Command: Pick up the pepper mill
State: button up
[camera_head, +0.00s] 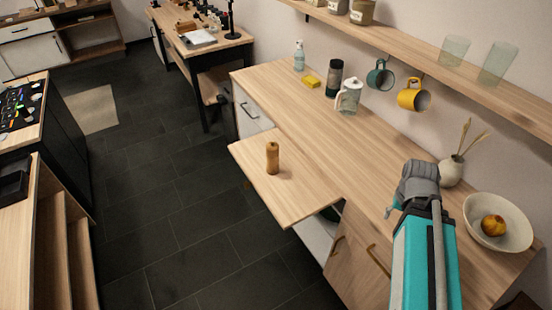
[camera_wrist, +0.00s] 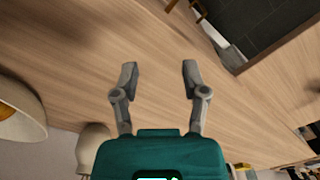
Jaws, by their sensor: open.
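The pepper mill (camera_head: 272,158) is a small brown wooden cylinder with a narrowed neck. It stands upright on a lower wooden board (camera_head: 290,198) that juts out from the counter, left of my arm in the head view. In the wrist view I cannot make out the pepper mill. My gripper (camera_wrist: 158,78) is open and empty over the bare wood of the counter. In the head view my teal arm is at the lower right, well apart from the mill, and hides part of the counter; the fingertips are not clear there.
The counter (camera_head: 340,140) holds a white jug (camera_head: 348,96), a dark cylinder (camera_head: 334,78), a yellow sponge (camera_head: 309,82) and a spray bottle (camera_head: 299,55) at the back. A vase (camera_head: 451,171) and a bowl (camera_head: 515,232) stand right of my arm. Mugs (camera_head: 412,96) hang below a shelf (camera_head: 450,75).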

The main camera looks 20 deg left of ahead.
dwell(0.3)
